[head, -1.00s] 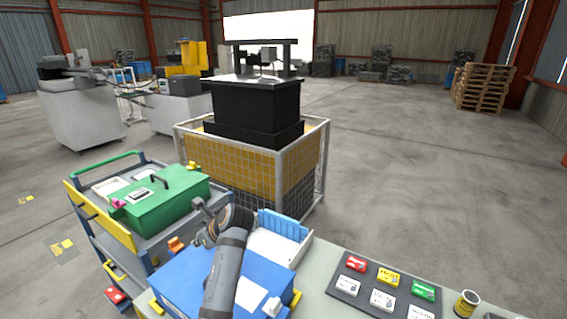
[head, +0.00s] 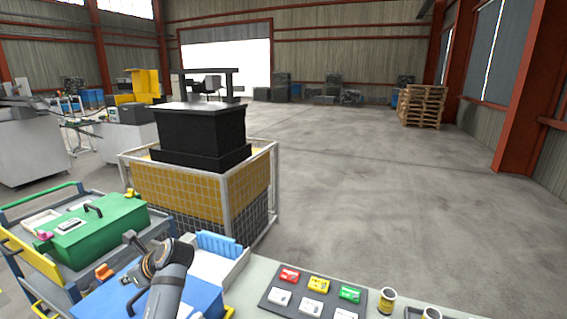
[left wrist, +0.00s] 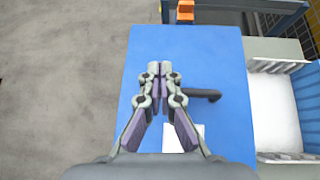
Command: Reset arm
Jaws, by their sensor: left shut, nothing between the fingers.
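My left gripper (head: 137,262) is at the lower left of the head view, beside a blue case (head: 202,300). My arm covers part of the case. In the left wrist view the gripper (left wrist: 160,68) is shut, with its fingertips together and nothing between them. It is over the blue case lid (left wrist: 222,60). The lid's black handle (left wrist: 205,94) shows just right of the fingers. I cannot tell the exact height above the lid. My right gripper is in neither view.
A cart with a green case (head: 95,228) stands at left. A white tray with blue dividers (head: 218,243) sits beside the blue case. A panel of coloured blocks (head: 270,299) and cans (head: 387,300) lie right.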

